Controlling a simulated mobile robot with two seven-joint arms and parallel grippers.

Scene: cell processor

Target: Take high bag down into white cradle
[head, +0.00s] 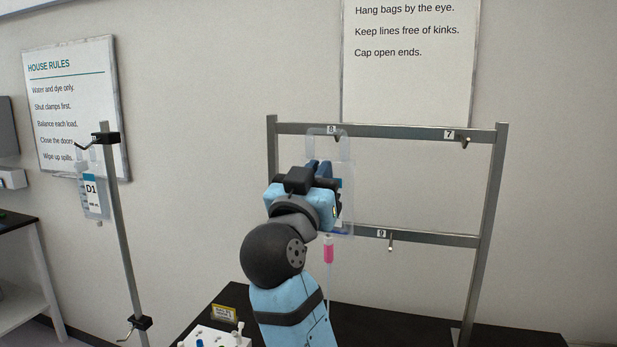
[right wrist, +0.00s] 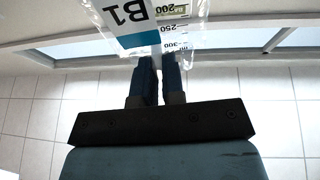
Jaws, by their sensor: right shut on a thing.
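A clear bag (head: 346,172) is at the upper rail of the metal rack, its top loop at the hook marked 8. I cannot tell whether the loop still rests on the hook. In the right wrist view the bag (right wrist: 183,12) shows a B1 label and a volume scale. My right gripper (head: 322,172) is shut on the bag's edge, and its fingers (right wrist: 159,62) meet there. My arm hides part of the bag. A pink-filled piece (head: 328,251) hangs below it. I see no cradle that I can name for sure. My left gripper is out of view.
The rack (head: 495,200) has free hooks at 7 (head: 463,141) and 9 (head: 390,244). A pole (head: 122,230) at left carries a D1 bag (head: 92,195). A white block with coloured caps (head: 214,337) and a small yellow sign (head: 223,313) stand on the dark bench (head: 500,338).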

